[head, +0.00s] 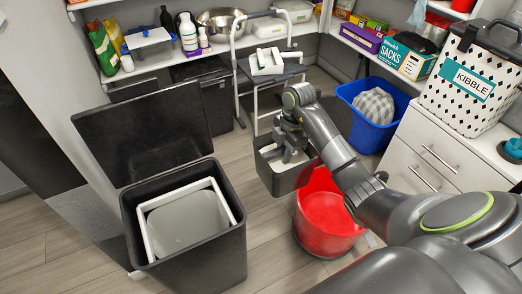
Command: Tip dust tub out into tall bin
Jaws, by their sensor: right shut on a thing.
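The dust tub (274,184), a dark grey open box with pale stuff inside, hangs upright in the middle of the head view. My right gripper (284,152) reaches into its top and is shut on it; the fingertips are partly hidden. The tall bin (190,262) is a dark grey bin at the lower left, to the left of the tub and apart from it. Its lid (146,132) stands open at the back. A white frame and a pale grey surface show inside its mouth. My left gripper is not in view.
A red bucket (326,222) stands on the floor just right of the tub. A blue basket (372,138) with a grey cloth is behind it. A step stool (268,62) stands behind the tub. A kibble container (470,86) sits on white drawers (442,155).

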